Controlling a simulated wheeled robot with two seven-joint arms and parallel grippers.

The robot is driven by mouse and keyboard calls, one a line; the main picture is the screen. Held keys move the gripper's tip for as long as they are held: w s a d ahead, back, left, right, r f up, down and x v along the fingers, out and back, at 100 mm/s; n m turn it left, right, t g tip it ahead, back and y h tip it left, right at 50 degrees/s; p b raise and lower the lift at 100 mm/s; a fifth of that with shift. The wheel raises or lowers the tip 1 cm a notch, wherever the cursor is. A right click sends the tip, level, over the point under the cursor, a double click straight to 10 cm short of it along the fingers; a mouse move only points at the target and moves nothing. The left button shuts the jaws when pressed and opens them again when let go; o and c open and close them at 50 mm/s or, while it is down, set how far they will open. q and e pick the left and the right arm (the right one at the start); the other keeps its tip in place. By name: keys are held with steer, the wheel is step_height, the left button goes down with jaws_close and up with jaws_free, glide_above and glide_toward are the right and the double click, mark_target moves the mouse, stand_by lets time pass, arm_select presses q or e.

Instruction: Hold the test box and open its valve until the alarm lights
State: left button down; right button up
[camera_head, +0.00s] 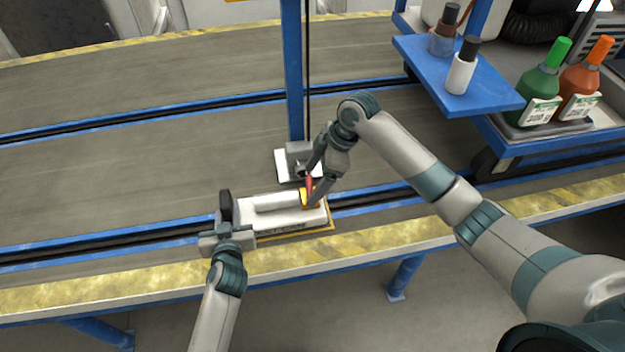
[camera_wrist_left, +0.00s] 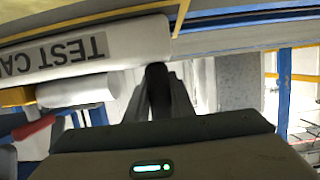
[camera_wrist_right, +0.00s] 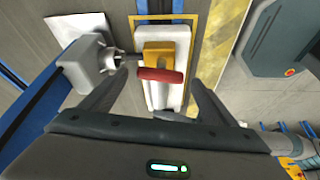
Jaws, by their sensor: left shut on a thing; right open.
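The test box (camera_head: 288,219), a white case, lies on the conveyor-like surface inside a yellow outline. Its "TEST CA" lettering shows upside down in the left wrist view (camera_wrist_left: 75,50). Its valve has a yellow body (camera_wrist_right: 158,52) and a red handle (camera_wrist_right: 161,75), at the box's right end in the head view. My left gripper (camera_head: 227,208) is shut on the box's left end. My right gripper (camera_wrist_right: 160,80) is open, its fingers on either side of the red handle with gaps. I cannot make out a lit alarm.
A grey device (camera_wrist_right: 92,60) on a blue post (camera_head: 293,75) stands close behind the valve, its nozzle pointing at it. A blue shelf (camera_head: 425,68) with bottles is at the upper right. The surface left of the box is clear.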

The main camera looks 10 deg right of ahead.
steer(key=shift+a+f, duration=0.2)
steer(key=shift+f, duration=0.2)
steer(key=c, duration=1.1)
steer(key=shift+o, duration=0.2)
